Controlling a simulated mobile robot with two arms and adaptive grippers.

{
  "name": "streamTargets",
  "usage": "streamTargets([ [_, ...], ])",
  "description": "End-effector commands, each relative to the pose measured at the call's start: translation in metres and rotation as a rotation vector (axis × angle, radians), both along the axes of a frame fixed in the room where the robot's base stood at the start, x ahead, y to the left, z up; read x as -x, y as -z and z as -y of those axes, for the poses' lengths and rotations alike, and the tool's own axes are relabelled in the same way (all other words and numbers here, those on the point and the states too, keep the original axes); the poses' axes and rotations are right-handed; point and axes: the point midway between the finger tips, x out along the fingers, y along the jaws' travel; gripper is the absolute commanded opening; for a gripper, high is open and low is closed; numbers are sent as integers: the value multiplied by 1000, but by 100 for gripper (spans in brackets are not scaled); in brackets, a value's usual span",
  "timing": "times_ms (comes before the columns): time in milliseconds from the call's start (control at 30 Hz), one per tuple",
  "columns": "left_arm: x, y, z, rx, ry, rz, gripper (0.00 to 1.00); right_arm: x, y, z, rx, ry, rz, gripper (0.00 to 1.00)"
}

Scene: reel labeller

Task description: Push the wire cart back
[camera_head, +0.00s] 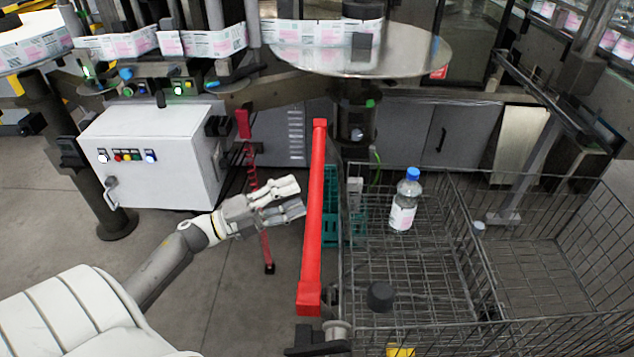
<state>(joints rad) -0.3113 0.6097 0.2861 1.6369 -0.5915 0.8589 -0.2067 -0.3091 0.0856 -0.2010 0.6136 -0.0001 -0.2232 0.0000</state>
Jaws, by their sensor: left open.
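The wire cart (466,242) is a grey mesh basket cart on the right side of the head view, with a divider between two compartments. Its red push handle (315,215) runs along its left side. My left gripper (300,199) is open and empty, just left of the red handle, with its fingertips pointing at it. A small gap seems to lie between the fingertips and the handle. My right gripper is not in view.
A clear bottle with a blue cap (403,205) stands in the cart's left compartment. Behind stand a white control box (145,155), a round metal table (400,55) and grey cabinets (455,138). A teal crate (331,225) is behind the handle. Floor at left front is clear.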

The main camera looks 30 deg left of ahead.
Motion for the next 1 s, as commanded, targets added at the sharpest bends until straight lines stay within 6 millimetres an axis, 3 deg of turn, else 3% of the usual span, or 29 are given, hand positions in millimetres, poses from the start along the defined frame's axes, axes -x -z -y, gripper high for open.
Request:
streamTargets([
  [300,-42,-12,30,3,-2,2,49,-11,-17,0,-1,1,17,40],
  [767,-53,-11,38,3,-1,-2,49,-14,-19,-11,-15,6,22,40],
  [1000,-53,-11,38,3,-1,-2,22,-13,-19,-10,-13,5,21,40],
])
